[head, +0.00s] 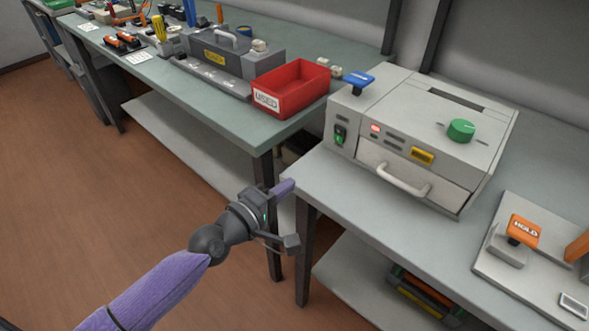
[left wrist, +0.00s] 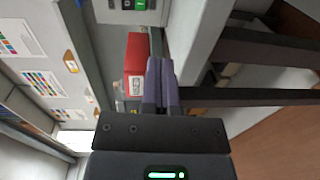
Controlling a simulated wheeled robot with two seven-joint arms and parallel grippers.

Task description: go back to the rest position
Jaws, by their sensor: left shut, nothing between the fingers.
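My left gripper (head: 285,187) is in the middle of the head view, at the end of a purple-sleeved arm that comes in from the lower left. It is over the floor, in front of the gap between the two benches, and looks clear of both. In the left wrist view its two purple fingers (left wrist: 162,84) lie together, shut with nothing between them. My right gripper is not in view.
A grey printer-like machine (head: 385,168) with a green knob stands on the right bench. A red bin (head: 278,105) marked USED is at the left bench's near end. Open floor (head: 120,215) lies left.

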